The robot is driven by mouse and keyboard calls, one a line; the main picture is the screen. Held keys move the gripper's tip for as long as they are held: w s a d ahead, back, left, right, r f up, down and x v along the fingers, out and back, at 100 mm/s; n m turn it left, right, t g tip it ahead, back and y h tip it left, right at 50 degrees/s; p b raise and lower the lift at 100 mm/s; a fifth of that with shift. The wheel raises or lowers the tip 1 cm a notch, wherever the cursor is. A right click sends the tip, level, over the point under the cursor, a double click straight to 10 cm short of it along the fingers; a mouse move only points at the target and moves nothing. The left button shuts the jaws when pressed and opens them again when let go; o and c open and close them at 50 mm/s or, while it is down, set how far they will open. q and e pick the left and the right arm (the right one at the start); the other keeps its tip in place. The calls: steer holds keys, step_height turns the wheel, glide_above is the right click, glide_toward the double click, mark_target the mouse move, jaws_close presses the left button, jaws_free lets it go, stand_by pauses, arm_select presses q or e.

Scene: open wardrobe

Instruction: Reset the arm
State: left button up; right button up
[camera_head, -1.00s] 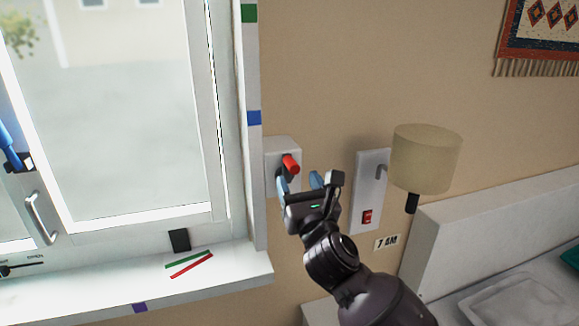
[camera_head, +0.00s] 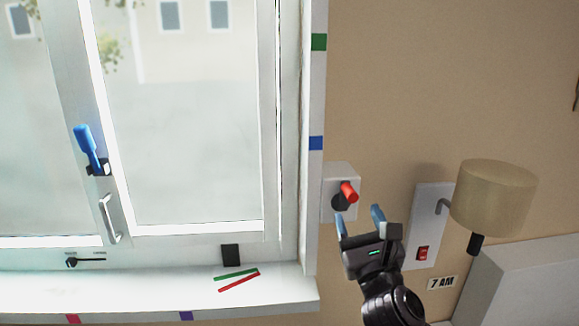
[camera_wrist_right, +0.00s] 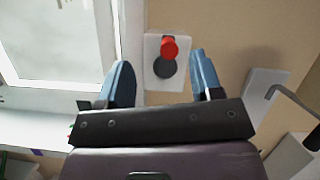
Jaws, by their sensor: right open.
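My right gripper (camera_head: 361,221) is open and empty in the head view, with blue fingertips pointing up at the wall. It is just below a red knob (camera_head: 349,191) on a dark round base, mounted on a white wall plate (camera_head: 328,204). In the right wrist view the two blue fingers (camera_wrist_right: 160,80) are wide apart, and the red knob (camera_wrist_right: 169,47) shows beyond and between them. I cannot tell the exact gap in depth; nothing is held. My left gripper is not in view.
A lamp (camera_head: 494,200) and a wall plate with a red switch (camera_head: 423,253) are right of the gripper. A window with a blue handle (camera_head: 86,142) and a metal pull (camera_head: 110,218) is at left. Green and red strips (camera_head: 238,283) lie on the sill (camera_head: 180,296).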

steer(key=s+d+f+n+g+y+b, duration=0.1)
steer(key=s+f+n+g+y, duration=0.15)
steer(key=f+n, duration=1.1)
steer(key=s+d+f+n+g+y, duration=0.1)
steer(key=s+f+n+g, duration=0.2)
steer(key=f+n, duration=1.05)
arm_select(q)
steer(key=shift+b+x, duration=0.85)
steer(key=shift+b, duration=0.15)
arm_select(e)
steer(key=s+d+f+n+g+h, duration=0.2)
steer(key=s+d+f+n, duration=0.1)
steer(key=s+f, duration=0.4)
steer(key=s+d+f+n+g+h, duration=0.3)
steer(key=s+d+f, duration=0.3)
steer(key=s+f, duration=0.2)
steer(key=s, duration=0.2)
steer(key=shift+s+d+h, duration=0.25)
steer(key=shift+s+h, duration=0.05)
steer(key=shift+h, duration=0.05)
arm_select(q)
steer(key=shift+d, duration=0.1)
arm_select(e)
steer(key=shift+f+g, duration=0.1)
steer(key=shift+g, duration=0.15)
